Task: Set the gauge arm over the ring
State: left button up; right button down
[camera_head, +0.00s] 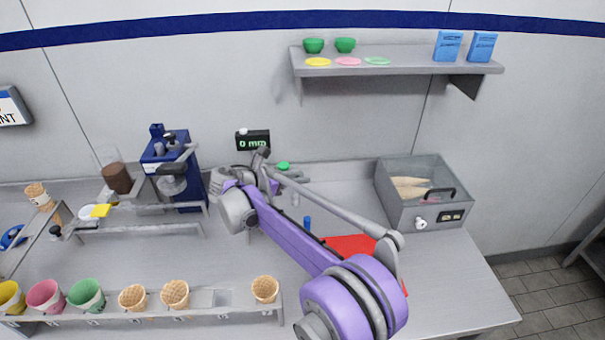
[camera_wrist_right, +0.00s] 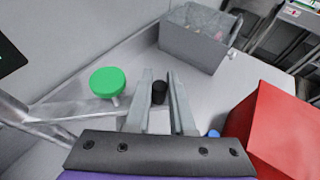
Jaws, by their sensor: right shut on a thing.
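The gauge's black display (camera_head: 252,139) reads 0 mm at the back of the counter. A round green cap (camera_head: 283,165) stands right of it, partly behind my arm. In the right wrist view the green cap (camera_wrist_right: 107,81) sits beside a grey bar, left of my fingers. My right gripper (camera_wrist_right: 160,80) is shut on a small black-topped piece (camera_wrist_right: 159,92) between its fingers. I cannot tell whether this piece belongs to the gauge arm. In the head view my purple wrist hides the fingertips. I cannot make out the ring. My left gripper is not in view.
A red block (camera_head: 352,245) lies right of my gripper, with a blue-topped peg (camera_head: 307,222) beside it. A clear-lidded grey bin (camera_head: 427,214) stands at back right. A cone rack (camera_head: 215,313) runs along the front left. A blue machine (camera_head: 190,185) stands at back left.

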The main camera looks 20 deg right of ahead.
jog(key=shift+s+a+m+g, duration=0.6)
jog(key=shift+a+m+g, duration=0.1)
jog(key=shift+a+g, duration=0.2)
jog(key=c, duration=1)
grip_release()
jog(key=shift+c, duration=0.2)
jog(key=s+a+b, duration=0.1)
jog(key=s+a, duration=0.2)
jog(key=a, duration=0.9)
jog(key=shift+s+a+r, duration=0.2)
jog(key=shift+s+a, duration=0.05)
jog(key=shift+a, duration=0.1)
